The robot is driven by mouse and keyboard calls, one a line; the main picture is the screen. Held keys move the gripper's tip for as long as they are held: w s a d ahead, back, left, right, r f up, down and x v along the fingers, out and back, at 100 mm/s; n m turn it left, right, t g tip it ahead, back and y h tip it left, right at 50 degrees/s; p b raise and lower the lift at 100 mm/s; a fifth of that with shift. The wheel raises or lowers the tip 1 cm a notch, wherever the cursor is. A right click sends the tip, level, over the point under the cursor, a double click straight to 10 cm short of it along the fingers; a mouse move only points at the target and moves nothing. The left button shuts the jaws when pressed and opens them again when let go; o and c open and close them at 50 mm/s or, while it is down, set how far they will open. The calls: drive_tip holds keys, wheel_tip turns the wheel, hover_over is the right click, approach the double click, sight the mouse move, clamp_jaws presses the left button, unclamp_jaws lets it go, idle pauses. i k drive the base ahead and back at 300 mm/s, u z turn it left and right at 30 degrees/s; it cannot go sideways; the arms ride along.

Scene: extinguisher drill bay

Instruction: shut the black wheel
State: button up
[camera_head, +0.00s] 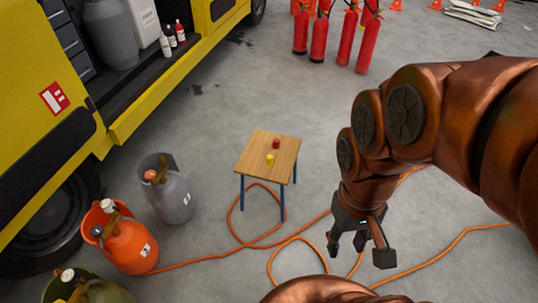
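The orange hose (208,258) loops over the floor. A yellow truck (130,115) with a black tyre (50,232) is at left. Red extinguishers (319,38) and cones stand at the back.

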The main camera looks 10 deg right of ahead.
sight(96, 230)
drive_tip(key=u, duration=1.75)
